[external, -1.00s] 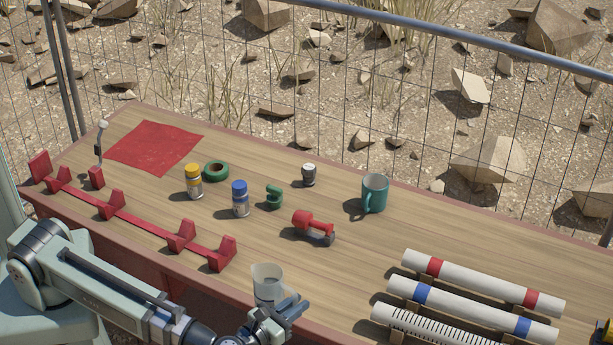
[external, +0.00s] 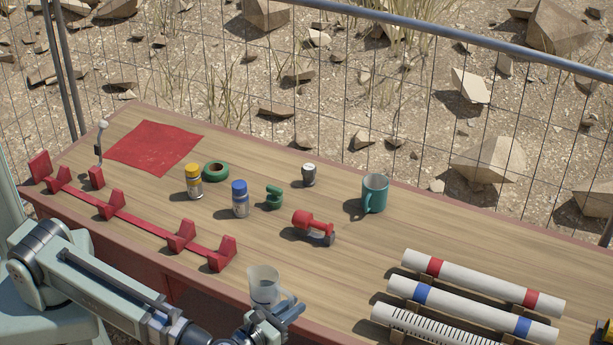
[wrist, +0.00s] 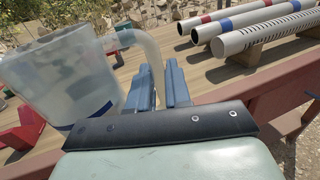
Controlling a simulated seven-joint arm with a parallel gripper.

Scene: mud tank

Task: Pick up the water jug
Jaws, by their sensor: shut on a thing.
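The water jug (external: 263,284) is a translucent, whitish jug near the front edge of the table in the external view. In the wrist view the jug (wrist: 62,72) fills the left side, and its curved handle (wrist: 140,43) reaches right to between the fingers. My gripper (external: 285,308) is at the jug's right side, shut on the handle. In the wrist view my gripper's blue fingers (wrist: 160,85) stand on either side of the handle. The jug is close to upright, slightly tilted. Its underside is partly hidden by my gripper in the external view.
White pipes with red and blue bands (external: 470,290) lie on supports at the right. A red rack (external: 120,205) runs along the left front edge.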

